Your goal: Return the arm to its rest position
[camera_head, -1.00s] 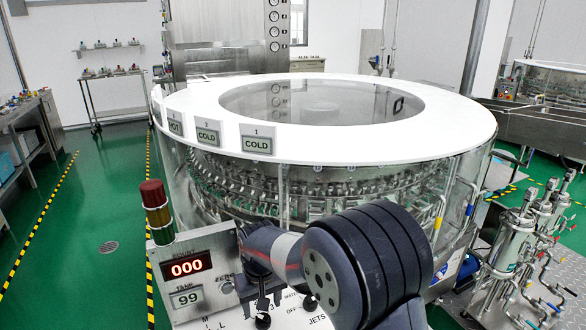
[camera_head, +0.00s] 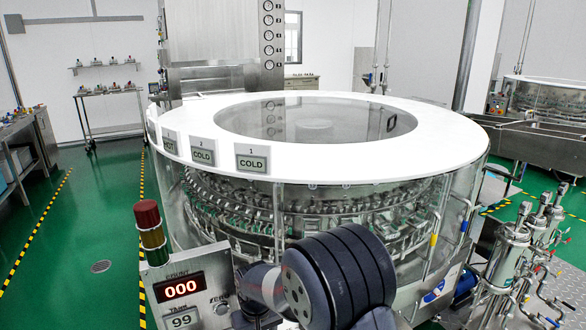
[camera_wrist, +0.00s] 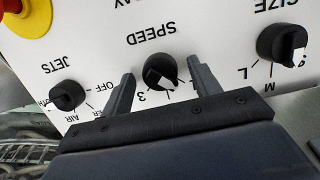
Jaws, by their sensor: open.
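My arm (camera_head: 335,280) shows at the lower middle of the head view, in front of the washer's control panel (camera_head: 215,275). My gripper (camera_wrist: 163,77) is open and empty in the wrist view. Its two dark fingers point at the white panel, which appears upside down. The SPEED knob (camera_wrist: 160,72) shows between the fingertips in the picture. I cannot tell how far the fingers are from it. The JETS knob (camera_wrist: 67,96) is at the left and the SIZE knob (camera_wrist: 281,43) at the right.
A red emergency button on a yellow base (camera_wrist: 30,14) is at the wrist view's top left. The round washer (camera_head: 320,165) stands behind the arm. Metal canisters (camera_head: 512,258) stand at right. Green floor is clear at left.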

